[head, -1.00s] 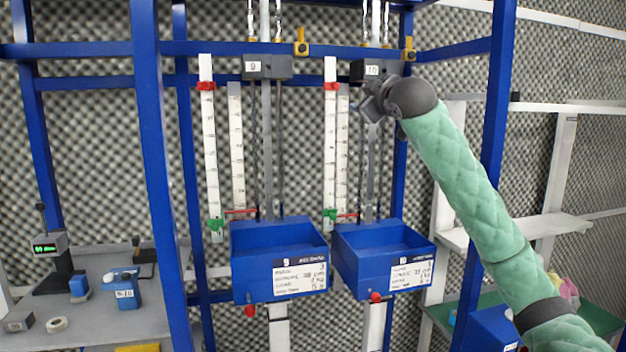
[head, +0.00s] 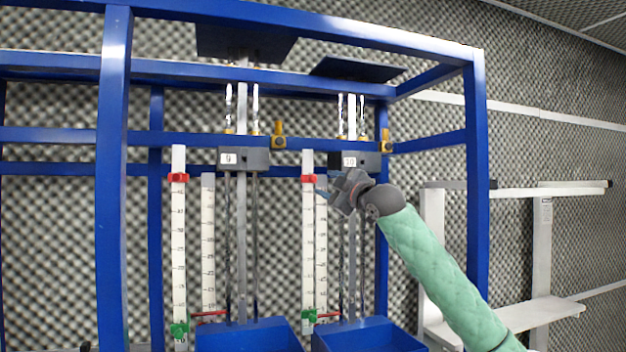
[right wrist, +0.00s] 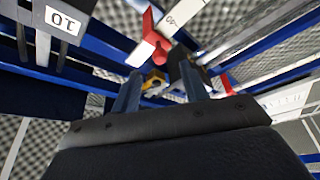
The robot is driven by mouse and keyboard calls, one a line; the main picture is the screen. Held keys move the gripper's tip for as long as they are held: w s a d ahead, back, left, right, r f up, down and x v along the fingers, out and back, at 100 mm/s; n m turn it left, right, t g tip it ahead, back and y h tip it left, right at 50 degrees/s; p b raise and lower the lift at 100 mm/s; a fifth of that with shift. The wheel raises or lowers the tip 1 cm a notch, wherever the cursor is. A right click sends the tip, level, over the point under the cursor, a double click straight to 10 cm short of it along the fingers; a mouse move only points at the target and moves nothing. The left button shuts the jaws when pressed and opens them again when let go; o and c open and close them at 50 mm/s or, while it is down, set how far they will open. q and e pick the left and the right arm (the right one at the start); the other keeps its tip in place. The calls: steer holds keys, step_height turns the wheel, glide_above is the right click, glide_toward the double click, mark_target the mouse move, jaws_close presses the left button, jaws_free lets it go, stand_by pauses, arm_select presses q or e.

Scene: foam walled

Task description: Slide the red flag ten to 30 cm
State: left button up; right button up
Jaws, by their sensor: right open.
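The red flag ten (head: 308,179) sits near the top of the white scale (head: 308,235) left of the dark block marked 10 (head: 357,161). A green flag (head: 308,316) is low on the same scale. My right gripper (head: 322,189) is open beside the red flag, close to its right in the head view. In the right wrist view the red flag (right wrist: 150,46) shows beyond the two open fingers (right wrist: 160,82), and nothing is between them. I cannot tell whether a finger touches it. The scale's numbers are too small to read. My left gripper is not in view.
Station 9 has a similar scale with a red flag (head: 178,178) and a green flag (head: 180,329), left of its block (head: 244,159). Blue frame posts (head: 112,200) stand around both stations. Blue bins (head: 368,336) are below. A white shelf rack (head: 540,230) stands at right.

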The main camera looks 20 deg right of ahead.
mark_target(315, 179)
steer(key=p+x, duration=0.2)
steer(key=x, duration=0.1)
steer(key=shift+r, duration=0.25)
steer(key=p+x, duration=0.2)
steer(key=x, duration=0.1)
steer(key=shift+w+a, duration=0.15)
steer(key=shift+w, duration=0.45)
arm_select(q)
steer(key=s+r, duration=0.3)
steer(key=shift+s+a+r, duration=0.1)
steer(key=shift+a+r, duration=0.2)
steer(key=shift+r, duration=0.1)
arm_select(e)
steer(key=shift+f, duration=0.1)
jaws_close()
